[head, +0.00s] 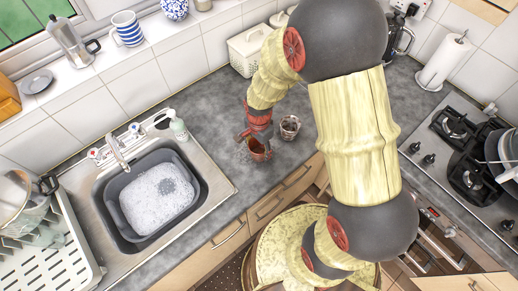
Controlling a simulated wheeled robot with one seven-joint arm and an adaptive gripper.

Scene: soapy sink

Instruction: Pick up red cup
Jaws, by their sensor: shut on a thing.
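The red cup (259,153) is on the grey worktop to the right of the sink, directly below my gripper (254,140). It looks small, reddish-brown and dark inside. My gripper reaches down from above and is shut on the cup near its rim. The fingers hide part of the cup. I cannot tell whether its base touches the worktop.
A small patterned cup (290,127) stands close to the right of the red cup. The sink (207,190) holds a grey basin (203,213) of foamy water. A cream bin (249,50) stands behind, and a hob (455,170) is at the right.

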